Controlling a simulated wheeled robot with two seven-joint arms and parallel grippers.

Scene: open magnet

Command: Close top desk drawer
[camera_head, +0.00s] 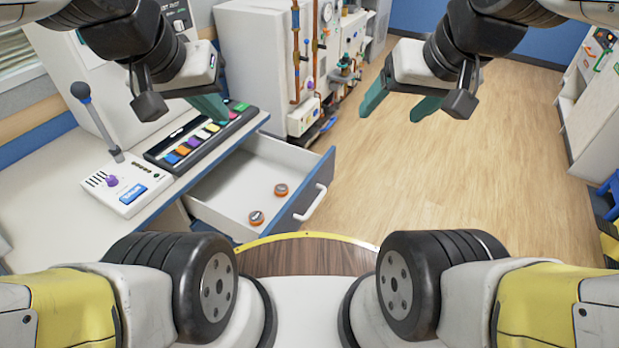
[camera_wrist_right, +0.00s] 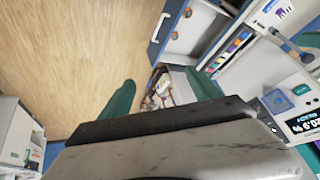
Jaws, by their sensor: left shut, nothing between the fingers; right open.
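The top desk drawer (camera_head: 236,189) is pulled out from the desk in the head view. Its blue-edged front (camera_head: 309,190) carries a white handle (camera_head: 312,203) and faces right. Two small orange-rimmed round items lie inside it. The drawer also shows at the top of the right wrist view (camera_wrist_right: 188,35), with its handle (camera_wrist_right: 160,27). My left gripper (camera_head: 217,108) is shut and empty above the desk, near the row of coloured keys. My right gripper (camera_head: 398,108) is open and empty over the floor, to the right of and apart from the drawer front.
A white cabinet with pipes (camera_head: 262,60) stands behind the drawer. The wooden floor (camera_head: 440,170) right of the drawer is clear. Shelves (camera_head: 592,90) stand at the far right.

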